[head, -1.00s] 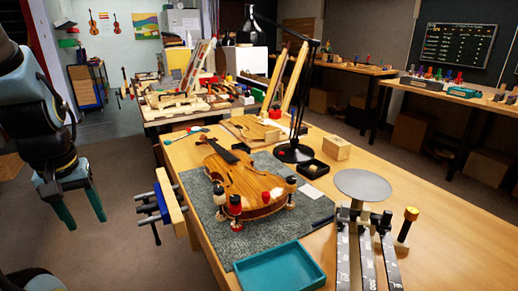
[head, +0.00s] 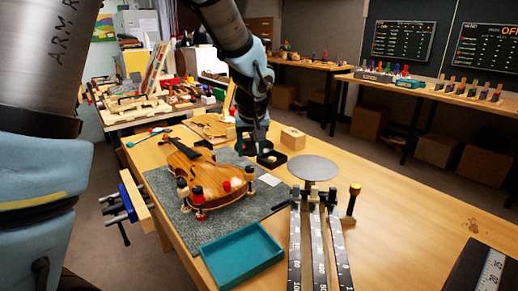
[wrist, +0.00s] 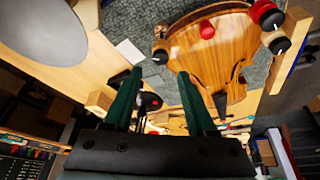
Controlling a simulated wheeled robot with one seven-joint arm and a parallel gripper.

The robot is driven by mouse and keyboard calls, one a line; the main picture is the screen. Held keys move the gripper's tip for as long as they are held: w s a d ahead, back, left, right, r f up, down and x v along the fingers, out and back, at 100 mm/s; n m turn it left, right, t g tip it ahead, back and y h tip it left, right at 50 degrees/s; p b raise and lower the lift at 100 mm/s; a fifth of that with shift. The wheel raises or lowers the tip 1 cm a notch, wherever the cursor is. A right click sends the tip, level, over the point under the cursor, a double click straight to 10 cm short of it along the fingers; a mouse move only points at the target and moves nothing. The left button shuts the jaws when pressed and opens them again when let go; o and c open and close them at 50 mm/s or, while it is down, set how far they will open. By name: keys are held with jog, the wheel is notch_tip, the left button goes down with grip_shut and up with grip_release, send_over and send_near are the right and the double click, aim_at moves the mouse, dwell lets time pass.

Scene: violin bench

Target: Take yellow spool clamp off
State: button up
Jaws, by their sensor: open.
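The violin body (head: 212,176) lies on a grey mat, and it also shows in the wrist view (wrist: 212,55). Several spool clamps stand around its edge; in the head view I see one with a red-and-black top (head: 197,195) and a dark-topped one at the right edge (head: 250,173). I cannot tell which clamp is yellow. In the wrist view a small tan-coloured clamp (wrist: 160,57) at the violin's edge shows just beyond and between my fingertips. My gripper (head: 254,145) is open and empty, its green fingers pointing toward the violin in the wrist view (wrist: 160,74).
A teal tray (head: 241,256) lies in front of the violin. A round grey plate (head: 312,168) and long marked bars (head: 318,245) stand to the right. The bench's right part is mostly clear.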

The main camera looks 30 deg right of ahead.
aim_at(250, 169)
jog(key=p+x, duration=0.1)
jog(key=x, duration=0.9)
jog(key=shift+f+p, duration=0.3)
jog(key=shift+p, duration=0.1)
grip_shut()
dwell(0.4)
dwell(0.4)
